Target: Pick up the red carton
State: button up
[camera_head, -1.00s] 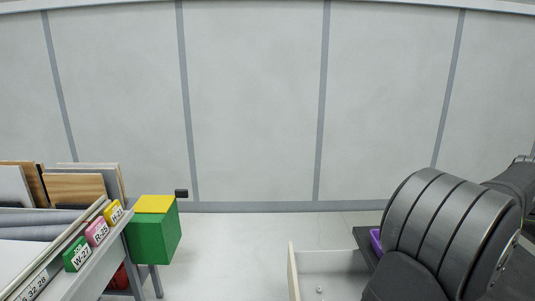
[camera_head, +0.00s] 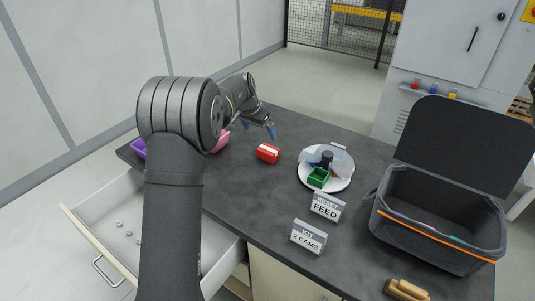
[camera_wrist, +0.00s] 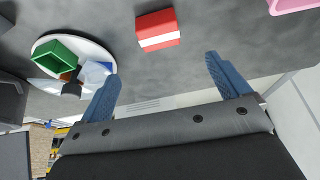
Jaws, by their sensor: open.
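The red carton (camera_head: 268,153) is a small red box with a white band, on the dark table just left of the white round plate. It also shows in the wrist view (camera_wrist: 157,30), at the top middle, beyond the fingertips. My gripper (camera_head: 262,127) is above the table, a little behind the carton and apart from it. Its two blue fingers (camera_wrist: 171,81) are spread and empty in the wrist view. The carton lies roughly in line with the gap between them.
A white plate (camera_head: 340,186) holds a green box (camera_head: 318,177) and other small items. Signs (camera_head: 327,206) stand in front. An open dark bin (camera_head: 440,222) is at right. A pink container (camera_head: 221,141) is left of the carton. A drawer (camera_head: 120,222) stands open at left.

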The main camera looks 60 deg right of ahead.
aim_at(268, 149)
jog(key=x, duration=1.4)
jog(key=shift+s+f, duration=0.1)
jog(key=shift+s, duration=0.05)
jog(key=c, duration=1)
jog(key=shift+c, duration=0.5)
